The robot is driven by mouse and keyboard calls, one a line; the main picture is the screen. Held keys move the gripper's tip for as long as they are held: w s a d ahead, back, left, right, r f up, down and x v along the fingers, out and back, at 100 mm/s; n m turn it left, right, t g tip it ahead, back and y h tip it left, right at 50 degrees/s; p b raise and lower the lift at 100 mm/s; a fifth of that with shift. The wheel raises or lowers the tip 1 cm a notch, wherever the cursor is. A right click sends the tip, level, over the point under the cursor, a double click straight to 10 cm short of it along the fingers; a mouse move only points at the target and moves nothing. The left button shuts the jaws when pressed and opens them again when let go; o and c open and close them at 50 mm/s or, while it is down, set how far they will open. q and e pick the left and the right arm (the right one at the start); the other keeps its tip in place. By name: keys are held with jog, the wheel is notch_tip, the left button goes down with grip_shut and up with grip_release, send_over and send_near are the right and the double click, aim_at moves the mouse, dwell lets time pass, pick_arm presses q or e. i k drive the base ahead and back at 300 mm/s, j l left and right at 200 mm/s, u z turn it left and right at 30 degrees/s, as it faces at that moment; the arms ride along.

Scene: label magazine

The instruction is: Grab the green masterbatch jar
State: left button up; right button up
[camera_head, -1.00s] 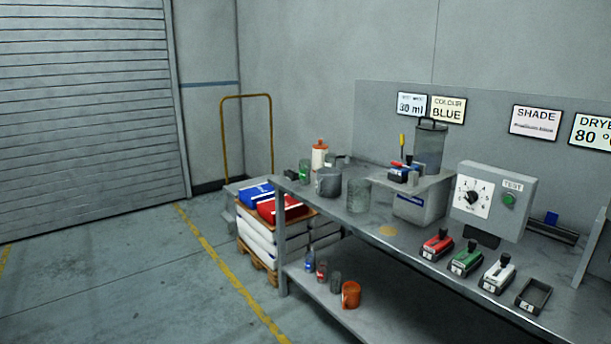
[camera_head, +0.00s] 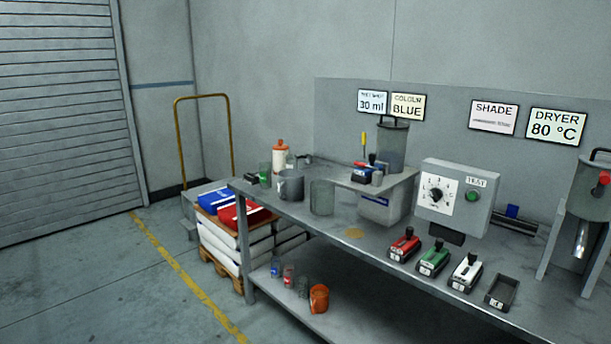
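A small clear jar with green contents (camera_head: 265,174) stands upright on the bench top (camera_head: 345,232), near its far left end. It looks like the green masterbatch jar, though any label is too small to read. A grey metal jug (camera_head: 291,186) stands just to its right, and a white bottle with an orange cap (camera_head: 280,157) stands behind it. Similar small jars stand on the lower shelf, one with blue (camera_head: 275,268), one with red (camera_head: 289,276) and one dark (camera_head: 303,287). Neither of my grippers is in view.
An orange mug (camera_head: 319,298) stands on the lower shelf. Red, green and white lever units (camera_head: 434,260) line the bench's front edge beside a dial box (camera_head: 451,196). Stacked sacks (camera_head: 230,230) on a pallet stand left of the bench. The floor (camera_head: 110,285) at front left is clear.

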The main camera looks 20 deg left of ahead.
aim_at(265, 167)
jog(key=i+j+z, duration=0.35)
jog(key=j, duration=0.3)
jog(key=i+j+z, duration=0.15)
jog(key=j, duration=0.2)
jog(key=i+j+z, duration=0.15)
jog(key=j, duration=0.25)
jog(key=i+j, duration=0.15)
jog(key=j, duration=0.2)
jog(key=i+j, duration=0.1)
jog(key=j, duration=0.3)
jog(key=i+j, duration=0.15)
jog(key=j, duration=0.2)
jog(key=i+j+z, duration=0.1)
jog(key=j, duration=0.25)
jog(key=i+j, duration=0.15)
jog(key=j, duration=0.25)
jog(key=i+j, duration=0.15)
jog(key=j, duration=0.2)
